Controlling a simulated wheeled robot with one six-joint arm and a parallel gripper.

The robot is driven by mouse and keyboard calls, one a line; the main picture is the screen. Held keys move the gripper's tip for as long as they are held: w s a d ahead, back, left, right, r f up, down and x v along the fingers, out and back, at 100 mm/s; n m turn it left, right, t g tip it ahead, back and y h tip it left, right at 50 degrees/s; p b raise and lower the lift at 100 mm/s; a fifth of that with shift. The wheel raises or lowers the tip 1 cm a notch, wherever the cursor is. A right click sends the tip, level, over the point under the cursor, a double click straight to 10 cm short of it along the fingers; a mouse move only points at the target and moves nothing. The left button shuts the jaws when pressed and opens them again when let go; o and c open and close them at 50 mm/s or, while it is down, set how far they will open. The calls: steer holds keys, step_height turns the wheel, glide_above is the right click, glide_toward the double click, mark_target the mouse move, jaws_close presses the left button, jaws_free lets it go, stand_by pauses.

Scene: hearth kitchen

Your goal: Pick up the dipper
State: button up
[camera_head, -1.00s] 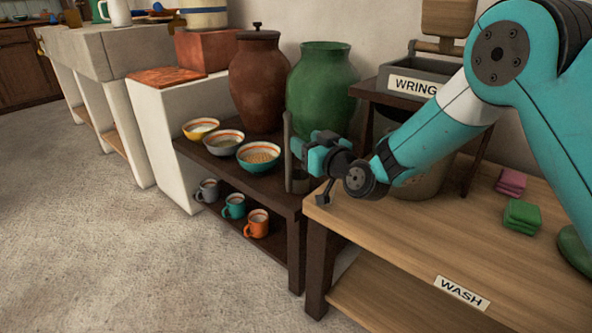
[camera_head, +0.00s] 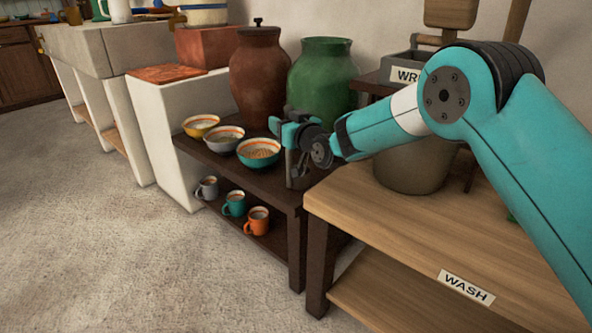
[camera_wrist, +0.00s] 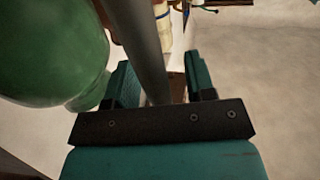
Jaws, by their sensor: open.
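The dipper (camera_head: 291,172) is grey, with an upright handle and a small cup, and stands at the right end of the dark shelf. My gripper (camera_head: 278,126) is at its handle in the head view and hides part of it. In the wrist view the grey handle (camera_wrist: 138,35) runs down between the two teal fingers of my gripper (camera_wrist: 164,70). The fingers are open, and a gap shows between the handle and the right finger. Contact with the left finger cannot be told.
Striped bowls (camera_head: 258,152) stand left of the dipper, with mugs (camera_head: 257,220) on the shelf below. A green jar (camera_head: 322,75) and a brown lidded jar (camera_head: 257,75) stand behind. The wooden wash table (camera_head: 400,225) is at the right.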

jaws_close()
steer(key=shift+r, duration=0.1)
